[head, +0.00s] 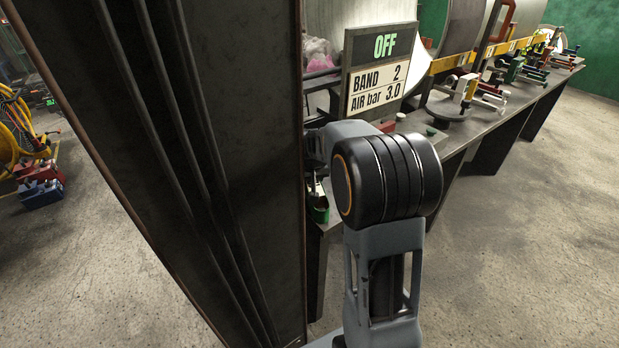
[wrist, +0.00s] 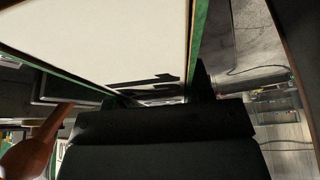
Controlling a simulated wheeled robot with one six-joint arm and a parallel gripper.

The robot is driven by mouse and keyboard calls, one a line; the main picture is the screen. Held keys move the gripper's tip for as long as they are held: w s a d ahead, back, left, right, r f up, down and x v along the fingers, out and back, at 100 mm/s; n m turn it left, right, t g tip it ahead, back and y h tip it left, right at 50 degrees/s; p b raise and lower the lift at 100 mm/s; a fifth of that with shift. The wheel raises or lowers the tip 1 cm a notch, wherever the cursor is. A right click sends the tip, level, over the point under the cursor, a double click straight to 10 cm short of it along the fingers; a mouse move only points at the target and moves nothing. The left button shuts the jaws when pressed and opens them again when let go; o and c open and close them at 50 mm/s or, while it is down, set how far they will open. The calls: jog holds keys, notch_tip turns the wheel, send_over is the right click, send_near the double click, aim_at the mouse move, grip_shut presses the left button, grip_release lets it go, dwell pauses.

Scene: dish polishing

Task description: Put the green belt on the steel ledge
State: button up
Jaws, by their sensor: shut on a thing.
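My gripper (wrist: 160,98) is shut on the green belt (wrist: 198,35), which shows close up in the wrist view as green edges along a wide pale face running up between the fingers. In the head view a small green piece, likely the same belt (head: 320,214), shows beside the near end of the long grey ledge (head: 440,135). My arm's black joint hides most of the gripper there. I cannot tell whether the belt touches the ledge.
A sign (head: 378,75) reading OFF, BAND 2 and AIR bar 3.0 stands over the ledge's near end. Clamps and tools (head: 490,90) crowd its far part. A dark column fills the left middle. A wooden handle (wrist: 32,150) shows at the wrist view's lower left. Concrete floor lies open at right.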

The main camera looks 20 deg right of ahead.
jog(key=shift+f+b, duration=0.4)
jog(key=shift+f, duration=0.2)
jog(key=o, duration=1.2)
jog(key=shift+r, duration=0.1)
